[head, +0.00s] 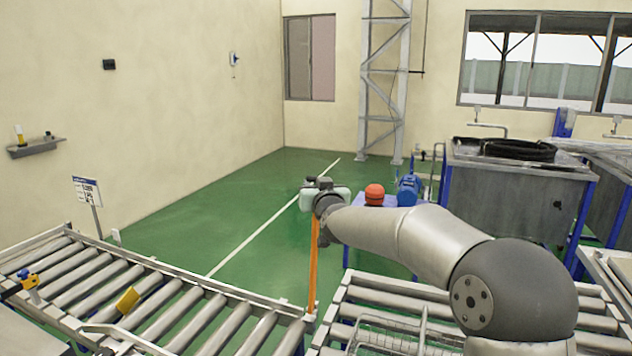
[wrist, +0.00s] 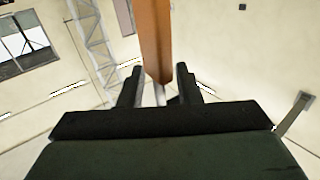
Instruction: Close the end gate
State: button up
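An orange bar (head: 313,262), which looks like the end gate, stands upright at the gap between the left and right roller conveyors. Its lower end is at the corner of the left conveyor. My gripper (head: 314,208) is at its upper end, in front of it in the head view, and hides that end. In the wrist view the bar (wrist: 153,40) comes down from the top edge between my two dark fingers (wrist: 158,88). The fingers are apart, with narrow gaps showing beside the bar; contact cannot be told.
The left roller conveyor (head: 207,288) carries a yellow piece (head: 127,300). A wire basket (head: 395,335) is on the right conveyor under my arm. A red round object (head: 374,194) and a blue motor (head: 408,189) stand behind my arm.

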grip_shut()
jog(key=shift+s+a+f, duration=0.1)
